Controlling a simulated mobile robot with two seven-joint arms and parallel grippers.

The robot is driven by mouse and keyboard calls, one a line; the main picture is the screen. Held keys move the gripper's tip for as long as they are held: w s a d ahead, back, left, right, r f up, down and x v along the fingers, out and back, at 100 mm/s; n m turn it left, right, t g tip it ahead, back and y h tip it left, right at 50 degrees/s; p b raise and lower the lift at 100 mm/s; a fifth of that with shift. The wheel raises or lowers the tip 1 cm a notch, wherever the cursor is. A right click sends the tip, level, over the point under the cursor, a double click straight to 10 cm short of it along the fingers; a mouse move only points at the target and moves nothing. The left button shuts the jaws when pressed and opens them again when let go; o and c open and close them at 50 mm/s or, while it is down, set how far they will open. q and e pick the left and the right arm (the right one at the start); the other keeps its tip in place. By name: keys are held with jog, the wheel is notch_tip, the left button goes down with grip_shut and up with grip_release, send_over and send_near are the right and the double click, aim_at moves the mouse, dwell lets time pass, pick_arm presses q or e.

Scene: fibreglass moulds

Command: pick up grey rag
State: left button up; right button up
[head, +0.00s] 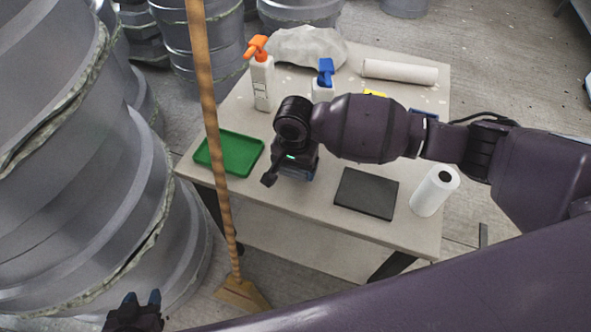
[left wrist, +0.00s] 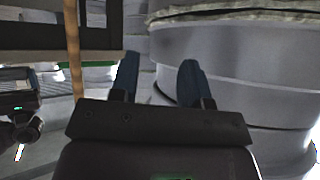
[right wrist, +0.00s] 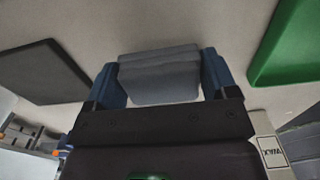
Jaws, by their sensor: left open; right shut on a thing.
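The grey rag (right wrist: 158,78), a folded grey block of cloth, sits between the blue fingers of my right gripper (right wrist: 160,80) in the right wrist view. The fingers press on both its sides. In the head view my right gripper (head: 298,174) points down over the middle of the table, and my own wrist hides the rag there. I cannot tell whether the rag touches the tabletop. My left gripper (head: 141,298) is open and empty, low at the left and off the table. Its open fingers (left wrist: 158,80) also show in the left wrist view.
The table (head: 330,218) holds a green tray (head: 228,153), a black pad (head: 366,193), a white paper roll (head: 434,190), an orange-topped bottle (head: 261,75), a blue-topped bottle (head: 325,80) and a pale roll (head: 400,72). A broom (head: 209,110) stands before it. Large grey moulds (head: 90,190) fill the left.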

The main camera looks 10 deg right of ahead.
notch_tip(320, 180, up, 18)
jog(key=p, duration=0.4)
jog(key=shift+f, duration=0.15)
